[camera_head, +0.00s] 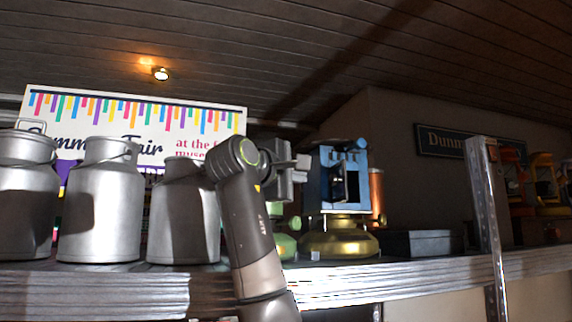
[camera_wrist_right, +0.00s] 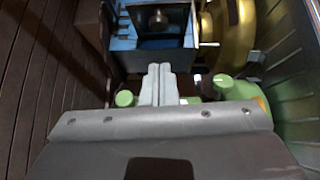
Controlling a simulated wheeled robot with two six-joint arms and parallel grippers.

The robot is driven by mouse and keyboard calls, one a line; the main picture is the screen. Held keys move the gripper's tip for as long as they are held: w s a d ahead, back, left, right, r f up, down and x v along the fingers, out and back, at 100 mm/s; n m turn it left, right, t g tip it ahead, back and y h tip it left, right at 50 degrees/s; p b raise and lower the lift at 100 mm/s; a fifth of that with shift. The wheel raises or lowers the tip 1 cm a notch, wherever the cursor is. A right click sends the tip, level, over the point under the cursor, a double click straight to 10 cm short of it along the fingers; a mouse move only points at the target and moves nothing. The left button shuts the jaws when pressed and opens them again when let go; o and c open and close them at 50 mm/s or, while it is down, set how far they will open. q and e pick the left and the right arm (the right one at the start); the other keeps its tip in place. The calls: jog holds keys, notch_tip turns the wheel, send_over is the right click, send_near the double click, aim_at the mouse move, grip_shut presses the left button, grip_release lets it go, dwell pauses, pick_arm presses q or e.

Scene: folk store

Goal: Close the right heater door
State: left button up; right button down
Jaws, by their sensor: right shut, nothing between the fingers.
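The right heater (camera_head: 327,190) is blue with a round gold base (camera_head: 340,245) and stands on the shelf just right of my right arm. A dark opening shows in its front, with a narrow blue panel beside it that looks like the door; its exact angle is unclear. In the wrist view the blue heater (camera_wrist_right: 122,47) is at the top, its dark opening facing the camera. My right gripper (camera_head: 301,163) is shut and empty, left of the blue heater; its pale fingers (camera_wrist_right: 159,72) point at the heater's lower front edge. Contact cannot be told. My left gripper is out of view.
A green heater (camera_head: 285,245) stands partly hidden behind my right arm. Several metal milk cans (camera_head: 103,205) line the shelf (camera_head: 110,292) at left, before a fair poster (camera_head: 210,120). A dark box (camera_head: 415,243) and a metal post (camera_head: 485,210) are at right.

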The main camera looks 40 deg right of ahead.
aim_at(332, 182)
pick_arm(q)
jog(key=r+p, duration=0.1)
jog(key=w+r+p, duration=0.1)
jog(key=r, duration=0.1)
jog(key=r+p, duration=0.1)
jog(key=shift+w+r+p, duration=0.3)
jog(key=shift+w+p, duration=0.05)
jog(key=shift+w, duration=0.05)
pick_arm(e)
jog(key=s+x, duration=0.1)
jog(key=x, duration=0.6)
jog(key=shift+s+d+f, duration=0.25)
jog(key=shift+d, duration=0.15)
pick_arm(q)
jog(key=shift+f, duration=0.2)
pick_arm(e)
jog(key=shift+s, duration=0.15)
